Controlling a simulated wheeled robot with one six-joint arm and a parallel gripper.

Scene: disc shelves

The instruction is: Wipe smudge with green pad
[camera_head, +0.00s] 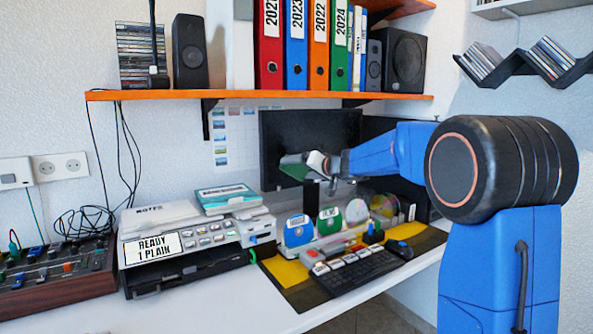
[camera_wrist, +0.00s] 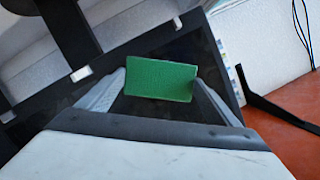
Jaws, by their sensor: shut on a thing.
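The green pad (camera_wrist: 162,79) is between my gripper's two fingers (camera_wrist: 160,92) in the wrist view, with its broad face toward the camera. The dark monitor screen (camera_wrist: 200,48) lies behind it. In the head view, my gripper (camera_head: 305,165) holds the green pad (camera_head: 294,170) in front of the left part of the black monitor (camera_head: 295,128). I cannot tell whether the pad touches the screen. No smudge can be made out on the visible part of the screen.
Below the monitor stand upright discs (camera_head: 299,231), a keyboard (camera_head: 356,270) and a mouse (camera_head: 399,249). A printer (camera_head: 165,240) is at the left. An orange shelf (camera_head: 230,95) with binders and speakers hangs above.

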